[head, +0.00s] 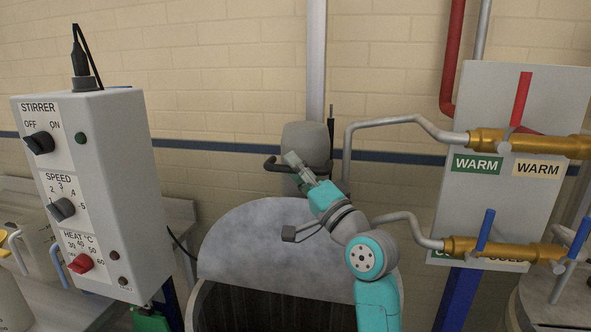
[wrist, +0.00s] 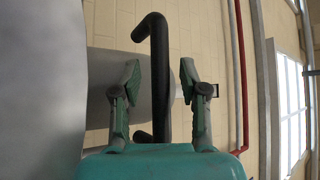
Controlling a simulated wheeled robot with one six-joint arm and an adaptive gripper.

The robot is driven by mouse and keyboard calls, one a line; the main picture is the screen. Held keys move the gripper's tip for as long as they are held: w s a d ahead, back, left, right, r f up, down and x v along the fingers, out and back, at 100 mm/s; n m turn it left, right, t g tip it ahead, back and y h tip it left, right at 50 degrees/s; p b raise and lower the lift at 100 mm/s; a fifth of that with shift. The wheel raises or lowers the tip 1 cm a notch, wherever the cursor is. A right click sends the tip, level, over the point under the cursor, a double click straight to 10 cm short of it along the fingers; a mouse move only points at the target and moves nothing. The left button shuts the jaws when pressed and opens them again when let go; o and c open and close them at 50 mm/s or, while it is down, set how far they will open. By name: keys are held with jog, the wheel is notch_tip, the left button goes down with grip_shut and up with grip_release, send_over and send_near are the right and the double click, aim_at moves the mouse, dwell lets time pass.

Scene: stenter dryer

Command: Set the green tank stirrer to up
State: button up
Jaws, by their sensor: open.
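The stirrer is a rounded grey head (head: 306,143) on a pale vertical post (head: 315,60), behind the raised grey lid of a tank (head: 262,240). A black handle bar (head: 272,165) with a bent end sticks out from the head. My gripper (head: 294,165) is at the bar, in front of the grey head. In the wrist view the black bar (wrist: 160,70) runs between the two spread fingers of my gripper (wrist: 160,80), with gaps on both sides. The fingers are open and do not visibly pinch it. My gripper hides part of the bar in the head view.
A control box (head: 95,190) with stirrer, speed and heat knobs stands at the left. A valve panel (head: 500,170) with red and blue levers is at the right. Curved grey pipes (head: 400,120) reach from it close to my arm.

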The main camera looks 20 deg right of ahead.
jog(key=shift+r, duration=0.1)
grip_shut()
jog(key=shift+w+r, duration=0.1)
